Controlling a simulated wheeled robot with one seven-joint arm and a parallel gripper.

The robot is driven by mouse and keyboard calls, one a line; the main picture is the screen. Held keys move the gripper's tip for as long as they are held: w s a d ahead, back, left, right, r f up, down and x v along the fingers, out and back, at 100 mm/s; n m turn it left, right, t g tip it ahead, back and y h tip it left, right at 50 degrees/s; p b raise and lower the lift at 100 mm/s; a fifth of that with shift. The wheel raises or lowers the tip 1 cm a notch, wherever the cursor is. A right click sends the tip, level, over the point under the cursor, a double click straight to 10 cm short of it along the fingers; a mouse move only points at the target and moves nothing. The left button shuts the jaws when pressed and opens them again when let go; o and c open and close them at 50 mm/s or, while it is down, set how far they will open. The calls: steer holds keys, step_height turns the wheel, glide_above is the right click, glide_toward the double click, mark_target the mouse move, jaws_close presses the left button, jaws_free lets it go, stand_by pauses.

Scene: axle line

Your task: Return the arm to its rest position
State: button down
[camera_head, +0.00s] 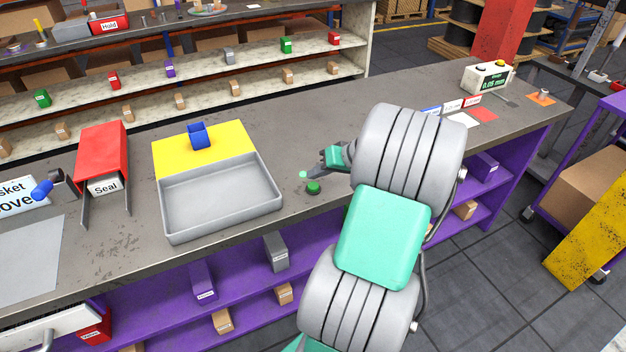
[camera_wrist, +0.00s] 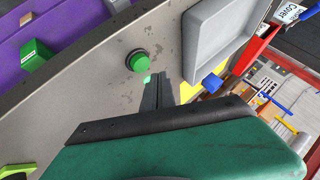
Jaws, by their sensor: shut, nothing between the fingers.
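My arm reaches from the bottom of the head view over the bench's front edge, with grey ribbed joints and a mint-green link. My gripper (camera_head: 306,175) is shut and empty, above the bench top (camera_head: 330,115) just right of the grey tray. In the wrist view, my gripper (camera_wrist: 150,78) shows its dark fingers together over the bench surface. A green button (camera_head: 313,187) stands on the bench close to the fingertips. The green button (camera_wrist: 137,61) also shows in the wrist view, apart from the fingers as far as I can tell.
A grey tray (camera_head: 222,231) with a yellow panel and a blue block (camera_head: 198,135) lies left of my gripper. A red Seal holder (camera_head: 103,150) stands farther left. A small display device (camera_head: 487,77) stands at the right end. The bench middle behind is clear.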

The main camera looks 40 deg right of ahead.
step_height(320, 180, up, 3)
steer(key=shift+r+p, duration=0.1)
steer(key=shift+p, duration=0.8)
steer(key=shift+d, duration=0.1)
steer(key=w+a+n+g, duration=0.1)
steer(key=a, duration=0.4)
steer(key=w+a+r+n+g, duration=0.1)
steer(key=a, duration=0.4)
steer(key=a+r+g, duration=0.1)
steer(key=a, duration=0.4)
steer(key=shift+w+a+n+h, duration=0.3)
steer(key=shift+w+n, duration=0.1)
steer(key=s+a+n+g+h, duration=0.1)
steer(key=s+a, duration=0.4)
steer(key=a, duration=0.2)
steer(key=s+a+r+n+h, duration=0.1)
steer(key=s+a, duration=0.5)
steer(key=a, duration=0.2)
steer(key=shift+s+a+r+n+g, duration=0.2)
steer(key=shift+a+n+g, duration=0.1)
steer(key=shift+g, duration=0.1)
